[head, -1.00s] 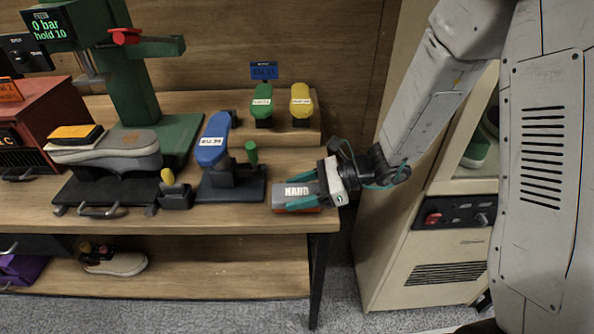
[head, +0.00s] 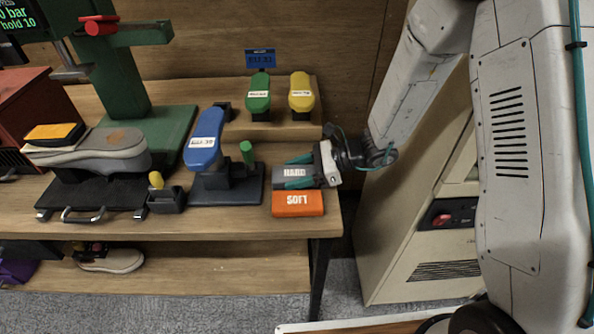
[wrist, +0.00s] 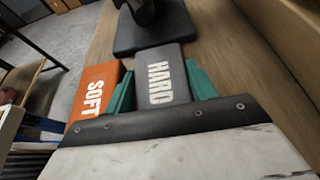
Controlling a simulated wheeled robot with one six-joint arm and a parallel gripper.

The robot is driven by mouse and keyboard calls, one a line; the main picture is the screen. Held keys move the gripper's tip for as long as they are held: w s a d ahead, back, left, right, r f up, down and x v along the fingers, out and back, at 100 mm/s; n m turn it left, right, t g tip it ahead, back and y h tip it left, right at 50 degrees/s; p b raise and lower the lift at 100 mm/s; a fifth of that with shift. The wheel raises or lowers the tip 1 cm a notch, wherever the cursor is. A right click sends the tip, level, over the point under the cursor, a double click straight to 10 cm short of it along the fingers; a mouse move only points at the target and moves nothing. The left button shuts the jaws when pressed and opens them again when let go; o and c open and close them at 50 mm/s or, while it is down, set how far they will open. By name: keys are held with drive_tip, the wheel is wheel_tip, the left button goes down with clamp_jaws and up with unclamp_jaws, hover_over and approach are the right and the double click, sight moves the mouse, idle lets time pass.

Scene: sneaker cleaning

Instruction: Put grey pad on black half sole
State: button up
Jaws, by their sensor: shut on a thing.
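My gripper (head: 290,172) is shut on the grey pad (head: 294,172), marked HARD, near the right end of the bench. In the wrist view the grey pad (wrist: 163,75) sits between the teal fingers; I cannot tell its exact height above the wood. An orange pad (head: 298,204), marked SOFT, lies just in front of it on the bench. At the left, a grey shoe-shaped piece (head: 118,146) rests on a black stand (head: 100,192). On its left part lies a small black piece with an orange-yellow top (head: 55,132); I cannot tell for certain which piece is the black half sole.
A blue shoe form (head: 203,140) on a dark base and a small dispenser-like block (head: 167,199) stand between my gripper and the grey shoe piece. Green (head: 257,92) and yellow (head: 301,92) forms stand behind. A green press (head: 122,80) rises at the back left.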

drive_tip(key=shift+f, duration=0.1)
drive_tip(key=o, duration=0.8)
drive_tip(key=shift+r, duration=0.2)
drive_tip(key=v, duration=0.7)
drive_tip(key=shift+s+d+r, duration=0.1)
drive_tip(key=shift+d, duration=0.15)
